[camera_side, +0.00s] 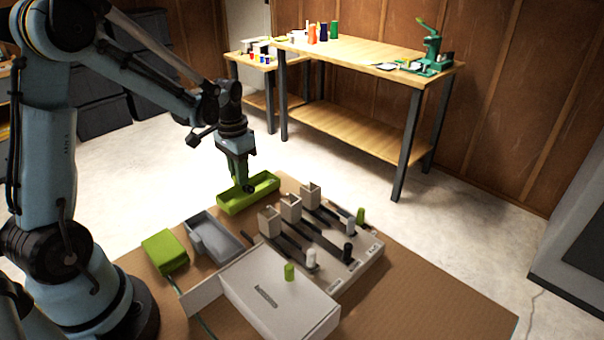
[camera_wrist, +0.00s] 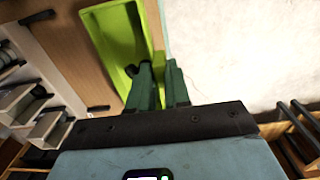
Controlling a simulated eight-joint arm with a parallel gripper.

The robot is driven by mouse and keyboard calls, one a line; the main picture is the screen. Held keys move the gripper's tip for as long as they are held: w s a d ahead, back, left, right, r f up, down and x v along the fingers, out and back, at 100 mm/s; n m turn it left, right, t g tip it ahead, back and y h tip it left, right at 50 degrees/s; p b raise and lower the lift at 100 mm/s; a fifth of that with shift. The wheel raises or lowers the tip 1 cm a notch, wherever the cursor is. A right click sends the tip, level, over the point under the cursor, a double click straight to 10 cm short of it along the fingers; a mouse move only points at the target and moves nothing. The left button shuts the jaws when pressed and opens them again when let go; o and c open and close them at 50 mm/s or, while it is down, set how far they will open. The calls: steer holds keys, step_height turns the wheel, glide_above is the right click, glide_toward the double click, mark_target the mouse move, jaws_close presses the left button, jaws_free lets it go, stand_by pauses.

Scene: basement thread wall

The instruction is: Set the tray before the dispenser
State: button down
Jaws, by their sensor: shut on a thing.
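The lime-green open tray (camera_side: 262,191) is at the back edge of the brown board, beyond the dispenser. My gripper (camera_side: 247,187) points down with its fingers shut on the tray's wall. In the wrist view the tray (camera_wrist: 112,35) runs up from my fingers (camera_wrist: 164,72), with its right wall between them. It looks empty apart from a finger inside. I cannot tell whether it rests on the board or is slightly raised. The grey dispenser (camera_side: 352,268) has three square hoppers and dark channels; part of it shows at left in the wrist view (camera_wrist: 48,130).
A grey tray (camera_side: 215,240), a green box (camera_side: 165,252) and a white box (camera_side: 275,297) with a green cylinder on it stand on the brown board (camera_side: 440,300). White, black and green cylinders stand along the dispenser. A wooden workbench (camera_side: 350,52) stands behind.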

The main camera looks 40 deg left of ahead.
steer(key=shift+f, duration=0.45)
steer(key=c, duration=1)
jaws_free()
steer(key=shift+r, duration=3.5)
